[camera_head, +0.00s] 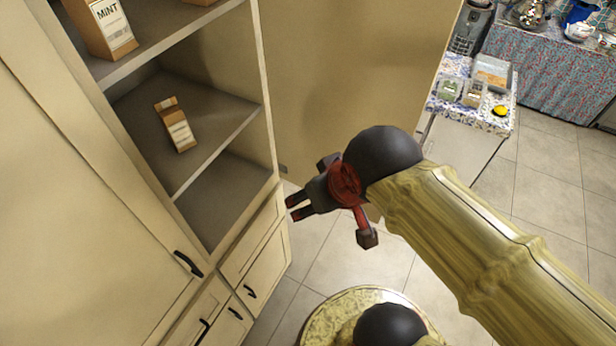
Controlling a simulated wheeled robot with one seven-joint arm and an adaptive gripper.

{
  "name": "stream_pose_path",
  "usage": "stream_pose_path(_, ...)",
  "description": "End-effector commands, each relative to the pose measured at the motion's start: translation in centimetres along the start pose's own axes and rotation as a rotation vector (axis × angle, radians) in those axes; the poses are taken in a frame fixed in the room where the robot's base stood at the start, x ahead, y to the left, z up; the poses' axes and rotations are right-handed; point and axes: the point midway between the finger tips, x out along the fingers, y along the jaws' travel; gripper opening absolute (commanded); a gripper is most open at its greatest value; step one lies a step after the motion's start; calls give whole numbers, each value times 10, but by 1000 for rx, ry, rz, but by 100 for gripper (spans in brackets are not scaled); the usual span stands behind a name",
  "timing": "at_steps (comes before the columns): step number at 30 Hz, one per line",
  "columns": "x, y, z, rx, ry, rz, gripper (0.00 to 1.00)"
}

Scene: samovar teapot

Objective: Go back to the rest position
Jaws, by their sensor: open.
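My gripper (291,207) is at the middle of the view, at the end of my arm, which comes in from the lower right. Its two dark red-tipped fingers are apart, with nothing between them. They point left toward the open cabinet shelves and are in front of the cabinet's right edge. My round gold base shows at the bottom of the view.
The cabinet (90,200) fills the left side. A box marked MINT (101,28) stands on its upper shelf, and a brown box (175,124) is on the shelf below. A counter with containers (492,75) and a cloth-covered table (555,62) stand at the back right. Tiled floor lies between.

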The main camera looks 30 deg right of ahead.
Motion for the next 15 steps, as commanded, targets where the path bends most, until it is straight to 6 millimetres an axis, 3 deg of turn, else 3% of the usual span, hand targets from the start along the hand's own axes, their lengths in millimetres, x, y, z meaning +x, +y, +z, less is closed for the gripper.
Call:
stream_pose_path(8,29,0,15,-1,1,-1,62)
stream_pose_path(15,84,-1,44,-1,0,-2,62)
